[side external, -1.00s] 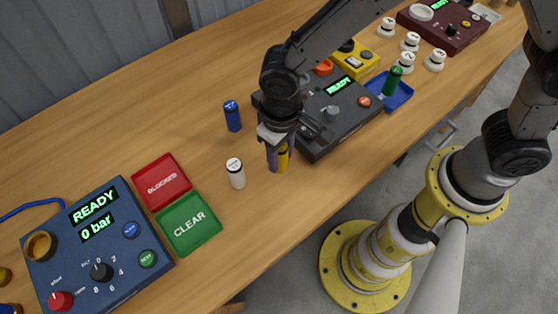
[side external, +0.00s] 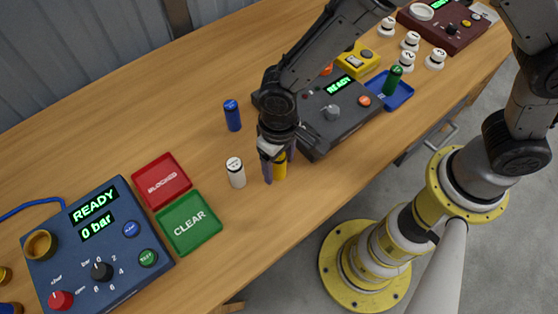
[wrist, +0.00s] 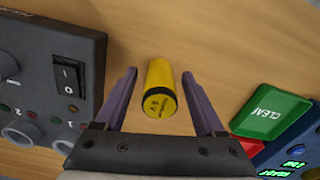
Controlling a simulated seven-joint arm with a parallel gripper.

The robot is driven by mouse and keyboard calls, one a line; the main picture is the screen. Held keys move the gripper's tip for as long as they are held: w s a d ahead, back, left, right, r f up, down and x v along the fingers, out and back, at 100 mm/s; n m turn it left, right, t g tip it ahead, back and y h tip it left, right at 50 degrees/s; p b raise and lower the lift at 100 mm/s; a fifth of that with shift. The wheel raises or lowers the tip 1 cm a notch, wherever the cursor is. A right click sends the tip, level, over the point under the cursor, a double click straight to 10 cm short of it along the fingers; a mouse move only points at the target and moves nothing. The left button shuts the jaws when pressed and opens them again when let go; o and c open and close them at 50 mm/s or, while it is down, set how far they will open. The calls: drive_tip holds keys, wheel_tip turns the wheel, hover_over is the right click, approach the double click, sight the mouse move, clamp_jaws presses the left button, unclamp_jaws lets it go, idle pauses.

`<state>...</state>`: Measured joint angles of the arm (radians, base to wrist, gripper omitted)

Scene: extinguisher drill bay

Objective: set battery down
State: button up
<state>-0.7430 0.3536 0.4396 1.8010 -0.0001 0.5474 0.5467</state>
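The yellow battery (side external: 281,166) stands on the wooden table, in front of the grey READY console. In the wrist view the yellow battery (wrist: 161,85), with a dark band and small print on its near end, lies between the two purple fingers of my gripper (wrist: 159,75). Clear gaps show on both sides of it, so the gripper is open and not gripping. In the side view my gripper (side external: 274,172) reaches down around the battery and its near finger partly hides it. A white battery (side external: 236,172) and a blue battery (side external: 232,115) stand to the left.
The grey console (side external: 333,120) is close on the right; a blue tray (side external: 398,96) with a green battery (side external: 392,80) lies beyond. Red BLOCKED (side external: 162,180) and green CLEAR (side external: 189,222) pads and a blue console (side external: 95,250) are at left. Bare table lies in front.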

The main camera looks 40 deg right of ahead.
wheel_tip(320, 180, up, 12)
drive_tip(key=shift+f, duration=0.15)
drive_tip(key=shift+r, duration=0.3)
drive_tip(key=shift+w+d+r, duration=0.1)
drive_tip(key=shift+d+r, duration=0.2)
drive_tip(key=s+d+r+m+t+y, duration=0.1)
drive_tip(key=d+r, duration=0.3)
drive_tip(key=d, duration=0.3)
drive_tip(key=d+r+t, duration=0.1)
drive_tip(key=d+r, duration=0.4)
drive_tip(key=d, duration=0.1)
drive_tip(key=s+d+r+m+t+h, duration=0.1)
drive_tip(key=s+d+r+t, duration=0.1)
drive_tip(key=s+d, duration=0.9)
drive_tip(key=shift+s+d+r+t, duration=0.15)
drive_tip(key=shift+s+d+t, duration=0.15)
drive_tip(key=shift+d+t, duration=0.6)
